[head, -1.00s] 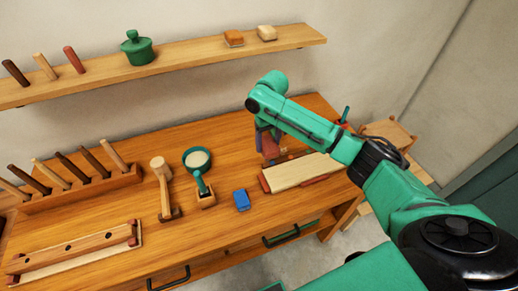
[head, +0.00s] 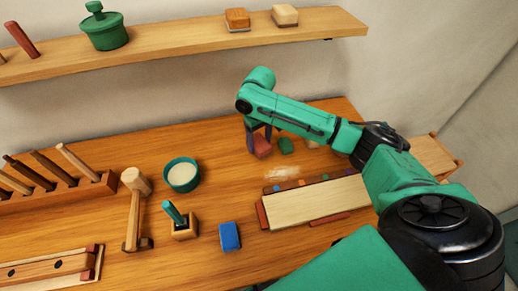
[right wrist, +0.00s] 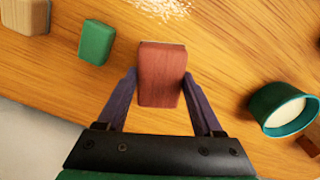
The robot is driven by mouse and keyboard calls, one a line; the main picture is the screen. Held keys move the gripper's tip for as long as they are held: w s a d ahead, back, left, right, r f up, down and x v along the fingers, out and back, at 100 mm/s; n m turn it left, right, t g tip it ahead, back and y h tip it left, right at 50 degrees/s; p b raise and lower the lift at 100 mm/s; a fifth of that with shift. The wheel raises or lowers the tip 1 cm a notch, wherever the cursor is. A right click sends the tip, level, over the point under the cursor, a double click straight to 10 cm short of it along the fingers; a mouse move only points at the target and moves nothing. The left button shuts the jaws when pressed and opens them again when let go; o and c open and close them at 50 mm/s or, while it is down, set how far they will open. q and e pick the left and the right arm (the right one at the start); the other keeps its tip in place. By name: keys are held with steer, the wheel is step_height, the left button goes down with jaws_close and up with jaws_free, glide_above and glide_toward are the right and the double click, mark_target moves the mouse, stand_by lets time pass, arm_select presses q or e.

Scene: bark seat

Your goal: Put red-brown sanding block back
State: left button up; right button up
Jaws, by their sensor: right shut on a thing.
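The red-brown sanding block (head: 263,147) is at the back of the bench, beside a green block (head: 286,146). My right gripper (head: 260,132) reaches down over it from above. In the right wrist view the red-brown sanding block (right wrist: 161,74) is between the two purple fingers of my right gripper (right wrist: 160,88), which are shut on it. The green block (right wrist: 96,42) lies to its left there, apart from it. Whether the red-brown block touches the bench is hard to tell. My left gripper is not in view.
A pale board (head: 310,203) with red side strips lies in front, with pale dust (head: 290,173) behind it. A blue block (head: 229,236), a teal bowl (head: 182,175) and a mallet (head: 135,205) stand to the left. The shelf (head: 180,43) runs above.

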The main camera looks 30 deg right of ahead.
mark_target(259, 151)
steer(key=f, duration=0.4)
steer(key=shift+s+a, duration=0.15)
steer(key=shift+s, duration=0.2)
steer(key=shift+w+f, duration=0.15)
steer(key=shift+f, duration=0.1)
steer(key=o, duration=1.3)
steer(key=shift+f, duration=0.1)
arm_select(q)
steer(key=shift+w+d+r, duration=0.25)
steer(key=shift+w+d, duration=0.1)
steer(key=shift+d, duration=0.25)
arm_select(e)
steer(key=shift+r, duration=0.2)
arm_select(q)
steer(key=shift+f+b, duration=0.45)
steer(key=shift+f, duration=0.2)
arm_select(e)
step_height(259, 151, up, 12)
steer(key=shift+f, duration=0.1)
